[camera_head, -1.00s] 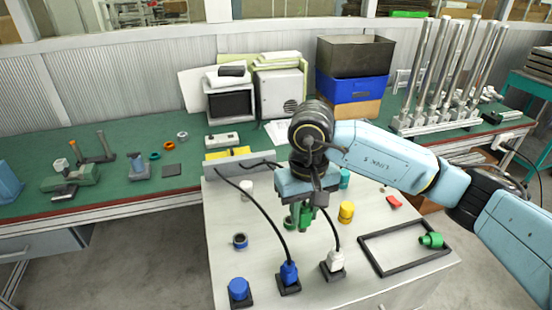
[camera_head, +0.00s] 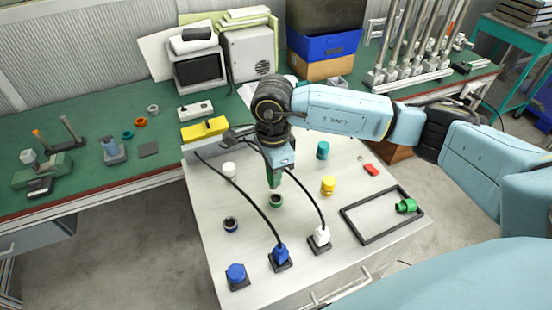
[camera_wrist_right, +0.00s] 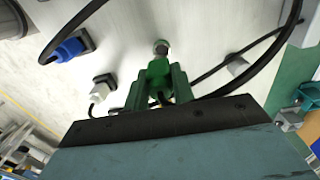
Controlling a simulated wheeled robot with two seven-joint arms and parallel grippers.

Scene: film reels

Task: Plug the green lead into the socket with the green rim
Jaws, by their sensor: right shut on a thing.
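My right gripper (camera_head: 275,182) points down over the light worktop, shut on the green plug of the green lead. The plug (camera_wrist_right: 158,72) shows between the two green fingers in the right wrist view. The green-rimmed socket (camera_head: 276,201) is a small dark-holed ring on the worktop, just in front of the plug's tip in the head view. In the wrist view the socket (camera_wrist_right: 161,47) shows just beyond the tip, partly hidden by it. The plug looks close to the socket but apart from it; the exact gap is hard to tell. My left gripper is out of view.
A yellow cylinder (camera_head: 328,186) and a black frame (camera_head: 347,222) holding a green piece (camera_head: 406,205) are to the right.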

